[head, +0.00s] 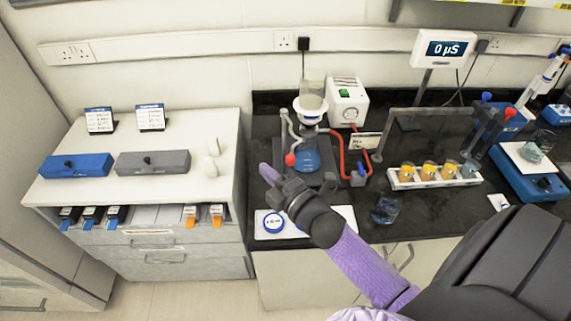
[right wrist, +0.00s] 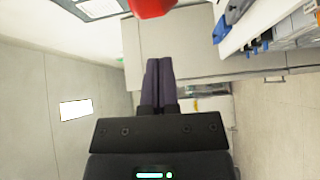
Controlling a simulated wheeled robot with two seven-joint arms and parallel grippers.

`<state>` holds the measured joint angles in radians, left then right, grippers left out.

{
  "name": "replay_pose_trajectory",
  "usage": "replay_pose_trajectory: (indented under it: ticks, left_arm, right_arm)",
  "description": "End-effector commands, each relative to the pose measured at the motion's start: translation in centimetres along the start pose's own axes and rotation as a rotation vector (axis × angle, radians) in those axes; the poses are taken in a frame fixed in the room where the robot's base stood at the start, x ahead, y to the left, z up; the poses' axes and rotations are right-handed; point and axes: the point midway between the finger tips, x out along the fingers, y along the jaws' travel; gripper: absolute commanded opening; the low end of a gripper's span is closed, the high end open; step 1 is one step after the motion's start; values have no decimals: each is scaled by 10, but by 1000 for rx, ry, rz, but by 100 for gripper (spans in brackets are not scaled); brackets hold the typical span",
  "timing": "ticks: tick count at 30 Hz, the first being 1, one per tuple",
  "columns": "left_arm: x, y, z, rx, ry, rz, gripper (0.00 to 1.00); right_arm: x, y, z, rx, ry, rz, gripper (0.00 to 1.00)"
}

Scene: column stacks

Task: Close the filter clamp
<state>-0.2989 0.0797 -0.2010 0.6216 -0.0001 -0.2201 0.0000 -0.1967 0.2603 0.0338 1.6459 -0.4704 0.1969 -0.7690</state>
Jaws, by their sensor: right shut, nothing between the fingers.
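The filter set-up stands on the black bench: a white funnel (head: 310,108) sits above a flask of blue liquid (head: 306,161). A grey clamp arm (head: 287,130) is at the left of the funnel, and a red knob (head: 290,159) is low on that side. I cannot tell from this view whether the clamp is open or closed. My right gripper (head: 267,173) is in front and to the left of the flask, apart from the knob. Its purple fingers (right wrist: 159,84) are together and empty. A red rounded thing (right wrist: 150,7) is cut off at the top of the right wrist view. My left gripper is not seen.
A white pump box (head: 347,102) with red tubing (head: 341,158) stands right of the flask. A white rack of amber jars (head: 434,178) is farther right. A round blue-rimmed dish (head: 273,223) lies under my right wrist. A white cabinet (head: 80,202) stands left.

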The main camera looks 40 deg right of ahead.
Motion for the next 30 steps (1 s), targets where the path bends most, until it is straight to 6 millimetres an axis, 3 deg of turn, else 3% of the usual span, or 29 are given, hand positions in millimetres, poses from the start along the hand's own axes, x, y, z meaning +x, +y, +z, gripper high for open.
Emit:
replay_pose_trajectory:
  ticks: [1,9,30]
  left_arm:
    - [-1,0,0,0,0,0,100]
    - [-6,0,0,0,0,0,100]
    - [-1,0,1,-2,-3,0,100]
  right_arm:
    - [6,1,3,-2,-1,0,0]
    - [-8,0,35,0,-1,-1,0]
    - [-16,0,47,0,56,-5,0]
